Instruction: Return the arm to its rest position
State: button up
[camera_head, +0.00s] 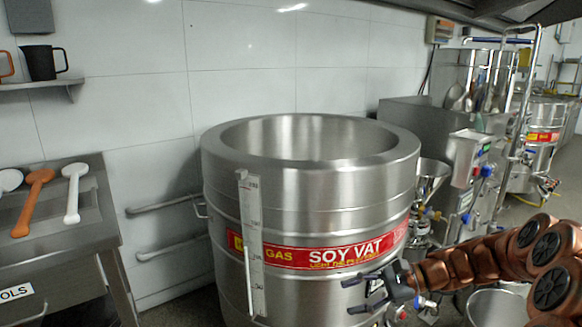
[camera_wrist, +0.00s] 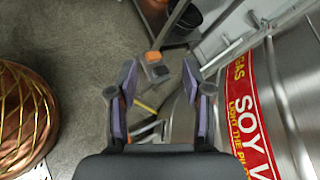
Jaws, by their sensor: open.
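My gripper (camera_head: 352,296) is in front of the lower right of the steel soy vat (camera_head: 300,215), its fingers pointing left. In the wrist view my gripper (camera_wrist: 159,78) has its two purple-padded fingers spread apart with nothing between them. My copper-coloured arm reaches in from the right edge of the head view. The vat's red label (camera_wrist: 250,115) runs along the right of the wrist view. I cannot tell the exact gap between the fingers and the vat wall.
A steel table (camera_head: 65,250) with white and orange spoons stands at left, below a shelf (camera_head: 35,85) with mugs. Steel machinery (camera_head: 460,160) stands behind the vat at right. A metal bucket (camera_head: 498,306) is below my arm. The wrist view shows open grey floor (camera_wrist: 75,40).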

jog(key=s+a+r+n+g+h+p, duration=0.25)
jog(key=s+r+p, duration=0.2)
jog(key=s, duration=0.35)
jog(key=s+a+r+n+g+h+p, duration=0.1)
jog(key=s+a+r+n+h+p, duration=0.25)
jog(key=s+r, duration=0.35)
jog(key=s+d+r+n+h+p, duration=0.3)
jog(key=s+d+r+h+p, duration=0.1)
jog(key=s, duration=0.5)
jog(key=s+d+r+n+t+h+p, duration=0.1)
jog(key=s+d+r+n+h+p, duration=0.2)
jog(key=s+d+p, duration=0.3)
jog(key=s+r+p, duration=0.1)
jog(key=s+p, duration=0.1)
jog(key=s, duration=0.1)
jog(key=shift+r+n+h, duration=0.3)
jog(key=shift+n+h, duration=0.1)
jog(key=shift+s, duration=0.1)
